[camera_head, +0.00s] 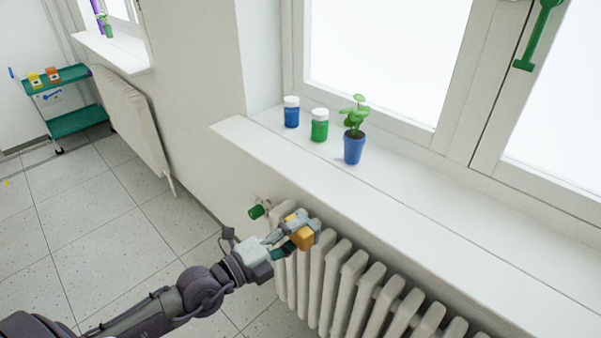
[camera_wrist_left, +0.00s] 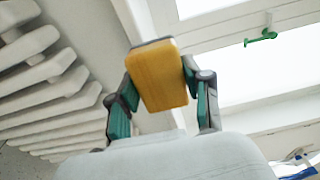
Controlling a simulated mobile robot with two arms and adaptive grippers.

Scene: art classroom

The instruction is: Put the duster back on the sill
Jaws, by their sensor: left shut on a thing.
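The duster is a yellow-orange block (camera_head: 300,235) with a thin dark layer along one side. My left gripper (camera_head: 296,233) is shut on it, in front of the radiator and below the sill's edge. In the left wrist view the duster (camera_wrist_left: 158,76) sits between the two fingers of the left gripper (camera_wrist_left: 160,85). The window sill (camera_head: 420,210) is a long white ledge running above the radiator. The duster is apart from the sill's top. My right gripper is in neither view.
On the sill stand a blue jar (camera_head: 291,112), a green jar (camera_head: 319,125) and a potted plant (camera_head: 353,146). The sill right of the plant is bare. A white radiator (camera_head: 350,285) stands below. A green trolley (camera_head: 75,122) is far left. A green window handle (camera_head: 540,32) hangs upper right.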

